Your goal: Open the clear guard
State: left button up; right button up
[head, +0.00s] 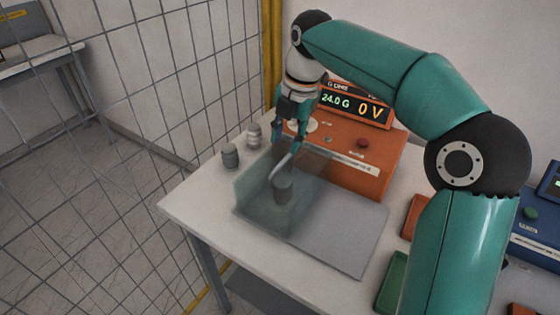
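The clear guard (255,200) is a see-through box standing on a grey plate (350,235) on the table. It looks closed around a dark grey cylindrical part (283,190). A pale bar handle (281,167) is at the guard. My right gripper (288,150) points down at the upper end of this handle. Its two fingers look spread apart; whether either touches the handle I cannot tell. My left gripper is not in view.
An orange instrument (375,165) with a lit display and red button stands right behind the guard. Two grey cylinders (230,156) (254,136) stand to its left. A green tray (391,283) and blue instrument (535,215) are at right. A wire mesh fence (150,120) stands left.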

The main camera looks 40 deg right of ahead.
aim_at(281, 163)
jog(key=f, duration=0.4)
jog(key=w+f, duration=0.1)
jog(key=f, duration=0.1)
jog(key=shift+a+f, duration=0.2)
jog(key=shift+f, duration=0.15)
grip_shut()
